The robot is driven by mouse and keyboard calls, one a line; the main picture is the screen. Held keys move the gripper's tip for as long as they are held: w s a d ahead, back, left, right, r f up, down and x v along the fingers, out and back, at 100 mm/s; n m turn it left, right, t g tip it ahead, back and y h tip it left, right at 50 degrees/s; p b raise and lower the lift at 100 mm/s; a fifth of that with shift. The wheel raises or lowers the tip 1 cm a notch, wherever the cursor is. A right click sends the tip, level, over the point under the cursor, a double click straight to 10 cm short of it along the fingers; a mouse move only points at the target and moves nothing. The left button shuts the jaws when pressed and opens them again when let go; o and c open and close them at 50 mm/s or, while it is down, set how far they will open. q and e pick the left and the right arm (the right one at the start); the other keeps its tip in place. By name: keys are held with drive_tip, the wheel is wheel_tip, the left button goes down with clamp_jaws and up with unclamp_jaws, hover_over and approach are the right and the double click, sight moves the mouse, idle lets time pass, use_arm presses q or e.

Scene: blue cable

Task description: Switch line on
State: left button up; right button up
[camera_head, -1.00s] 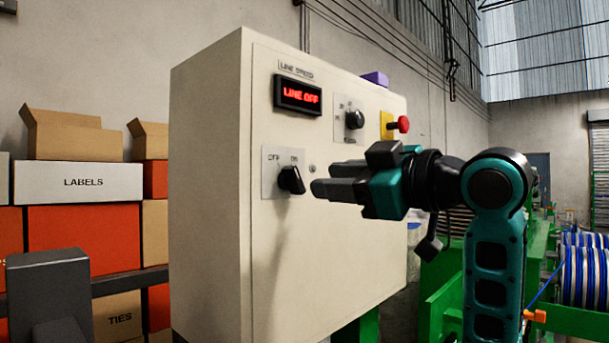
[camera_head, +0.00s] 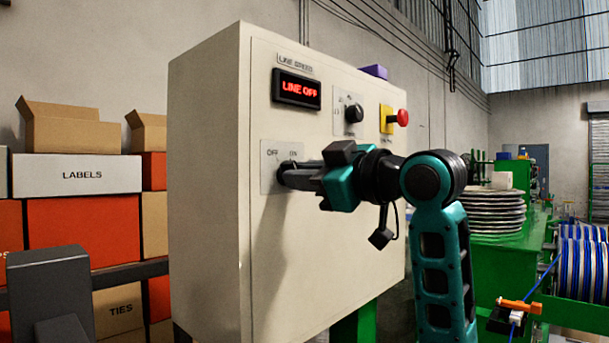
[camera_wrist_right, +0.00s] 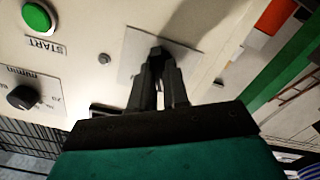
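The cream control cabinet (camera_head: 205,200) stands in the middle of the head view. Its red display (camera_head: 298,89) reads "LINE OFF". Below it is the rotary switch on a plate (camera_head: 268,181) marked OFF and ON. My right gripper (camera_head: 290,174) is at this switch and hides most of its knob. In the wrist view the dark knob (camera_wrist_right: 157,52) shows between the two fingertips (camera_wrist_right: 158,66), which look closed on its sides. The knob's exact angle is hidden. My left gripper is not in view.
The cabinet also carries a black speed knob (camera_head: 354,112), a red button (camera_head: 402,117) and a green START button (camera_wrist_right: 37,17). Boxes (camera_head: 78,175) are stacked at left behind a dark rail. A green bench (camera_head: 495,260) and blue-white cable spools (camera_head: 580,270) stand at right.

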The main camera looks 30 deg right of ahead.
clamp_jaws()
drive_tip(key=shift+m, duration=5.9)
